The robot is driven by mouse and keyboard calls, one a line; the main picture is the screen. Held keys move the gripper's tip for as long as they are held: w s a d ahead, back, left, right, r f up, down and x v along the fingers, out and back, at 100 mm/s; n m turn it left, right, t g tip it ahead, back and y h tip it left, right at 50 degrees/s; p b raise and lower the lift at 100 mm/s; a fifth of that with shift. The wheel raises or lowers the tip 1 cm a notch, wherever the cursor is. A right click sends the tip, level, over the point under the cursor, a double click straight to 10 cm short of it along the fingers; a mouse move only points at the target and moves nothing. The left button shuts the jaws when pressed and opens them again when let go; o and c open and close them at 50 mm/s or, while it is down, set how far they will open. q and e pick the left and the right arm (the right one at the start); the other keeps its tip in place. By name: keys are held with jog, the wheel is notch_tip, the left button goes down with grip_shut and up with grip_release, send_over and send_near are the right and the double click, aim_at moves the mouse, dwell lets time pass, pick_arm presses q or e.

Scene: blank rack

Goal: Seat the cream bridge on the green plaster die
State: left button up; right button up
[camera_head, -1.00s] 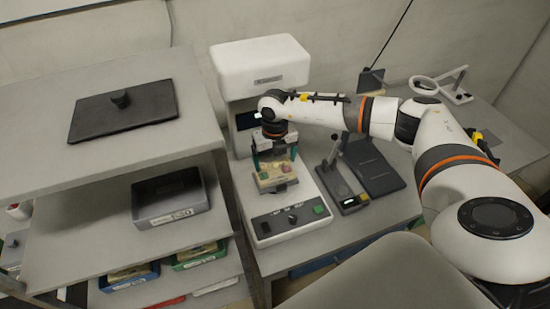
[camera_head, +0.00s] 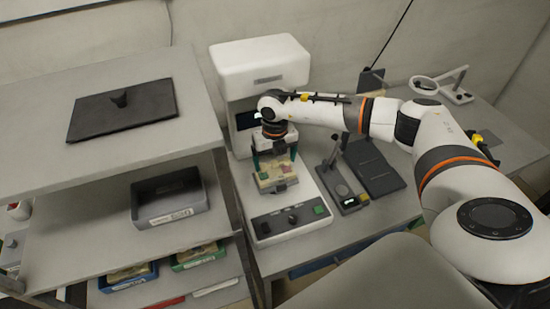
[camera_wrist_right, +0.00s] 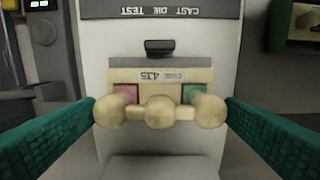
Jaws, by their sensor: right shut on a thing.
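The cream bridge (camera_wrist_right: 160,112) shows in the right wrist view as three rounded cream knobs in a row. My right gripper (camera_head: 275,164) is shut on it, with a teal finger at each end. The green plaster die (camera_wrist_right: 195,93) and a pink die (camera_wrist_right: 125,93) sit in a cream block (camera_wrist_right: 160,75) with a "435" label. The bridge's end knobs overlap the lower parts of both dies in this view; I cannot tell whether they touch. In the head view the block (camera_head: 279,186) lies below the gripper on the white tester. My left gripper is not in view.
The white tester (camera_head: 262,65) rises behind my right gripper, with its button panel (camera_head: 292,217) in front. A stand (camera_head: 340,180) and dark tray (camera_head: 373,165) lie to the right. A shelf rack with a grey bin (camera_head: 170,213) and black plate (camera_head: 122,113) stands left.

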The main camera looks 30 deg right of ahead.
aim_at(275, 162)
jog(key=shift+f+b, duration=0.9)
jog(key=shift+f, duration=0.25)
jog(key=o, duration=0.7)
notch_tip(275, 162, up, 12)
jog(key=shift+b, duration=1.25)
